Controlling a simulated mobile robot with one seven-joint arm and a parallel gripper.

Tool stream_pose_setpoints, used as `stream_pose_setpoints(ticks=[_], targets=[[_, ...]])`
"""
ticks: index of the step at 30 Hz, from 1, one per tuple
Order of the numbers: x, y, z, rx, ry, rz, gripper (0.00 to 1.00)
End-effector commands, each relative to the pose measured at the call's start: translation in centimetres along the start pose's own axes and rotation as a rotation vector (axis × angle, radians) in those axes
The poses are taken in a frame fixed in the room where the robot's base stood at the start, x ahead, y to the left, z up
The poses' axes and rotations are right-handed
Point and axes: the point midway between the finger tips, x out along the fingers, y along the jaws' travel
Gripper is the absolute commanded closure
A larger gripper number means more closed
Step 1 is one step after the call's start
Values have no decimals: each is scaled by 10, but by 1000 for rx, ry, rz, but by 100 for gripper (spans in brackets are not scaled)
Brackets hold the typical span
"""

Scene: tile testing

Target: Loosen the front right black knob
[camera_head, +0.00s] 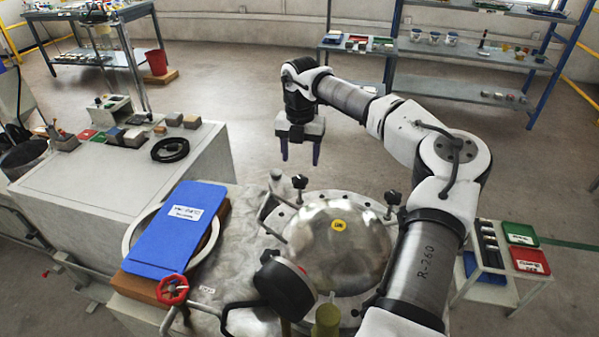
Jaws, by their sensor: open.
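A domed metal vessel (338,245) with a yellow label stands on the bench, with clamp knobs around its rim. One black knob (300,182) stands upright at the rim's back left. Another black knob (392,197) stands at the back right, beside my arm. My arm covers part of the vessel's right side, and any knob at the front right is hidden or cannot be told. My gripper (301,160) points down, open and empty, beyond the back of the vessel. It looks apart from both visible knobs.
A small cart with trays (500,260) stands right. Open floor lies behind my gripper.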

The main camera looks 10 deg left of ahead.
Motion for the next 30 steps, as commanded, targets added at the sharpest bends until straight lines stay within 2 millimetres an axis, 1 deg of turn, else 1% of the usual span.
stream_pose_setpoints(ticks=[3, 6, 12, 16, 24, 30], targets=[[24, 0, -1, -1, 4, 1, 39], [43, 0, -1, -1, 3, 1, 39], [68, 0, 0, -1, 1, 0, 39], [75, 1, 0, -1, -1, 1, 39], [77, 1, 0, -1, -1, 1, 39], [76, 1, 0, -1, -1, 1, 65]])
